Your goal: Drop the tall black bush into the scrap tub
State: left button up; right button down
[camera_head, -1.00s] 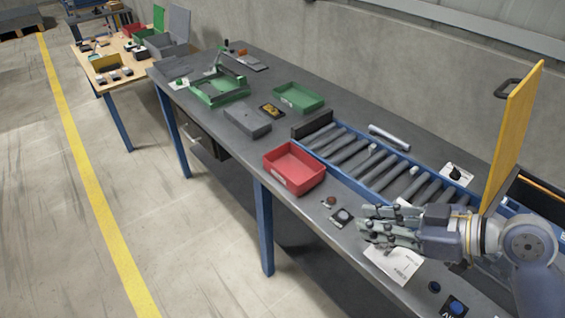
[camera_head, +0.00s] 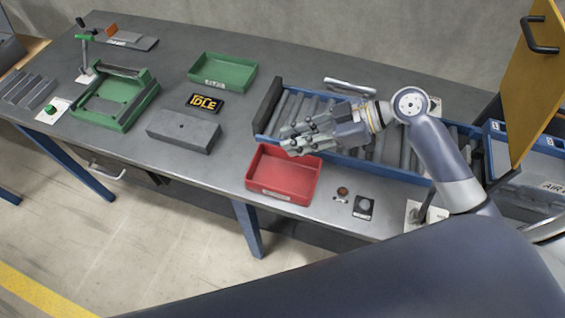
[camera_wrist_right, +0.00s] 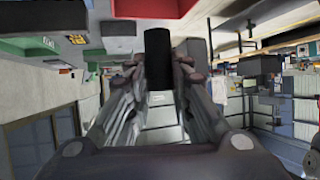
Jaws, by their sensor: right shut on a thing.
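My right gripper (camera_head: 284,138) is shut on the tall black bush (camera_wrist_right: 158,58), which stands out between the fingertips in the right wrist view. In the head view the bush cannot be made out among the fingers. The red tub (camera_head: 283,196), open and with a label on its front, sits at the table's front edge. My right fingers appear over its back rim in the head view, at a height I cannot tell. The tub also shows at the top of the right wrist view (camera_wrist_right: 150,8). My left gripper is not in view.
A blue-framed roller conveyor (camera_head: 345,163) lies behind and right of the red tub. A green tray (camera_head: 222,72), an IDLE display (camera_head: 205,103) and a grey block (camera_head: 184,131) stand to the left. A yellow panel (camera_head: 530,80) rises at the right.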

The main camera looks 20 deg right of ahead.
jog(key=shift+w+a+f+n+g, duration=0.3)
jog(key=shift+w+g, duration=0.1)
jog(key=shift+w, duration=0.1)
jog(key=shift+a+f+n+p, duration=0.1)
jog(key=shift+f+n+p, duration=0.2)
jog(key=shift+p, duration=0.15)
jog(key=shift+s+a+f+g+b, duration=0.15)
jog(key=shift+s+f+b, duration=0.1)
jog(key=shift+f, duration=0.25)
jog(key=shift+s+f+g+b, duration=0.1)
jog(key=shift+f+g+b, duration=0.1)
jog(key=shift+f, duration=0.25)
jog(key=shift+w+f+b, duration=0.15)
jog(key=shift+f+b, duration=1.15)
jog(key=shift+f, duration=1)
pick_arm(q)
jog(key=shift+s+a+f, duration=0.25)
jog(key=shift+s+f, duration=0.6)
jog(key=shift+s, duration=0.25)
pick_arm(e)
jog(key=c, duration=1.4)
grip_release()
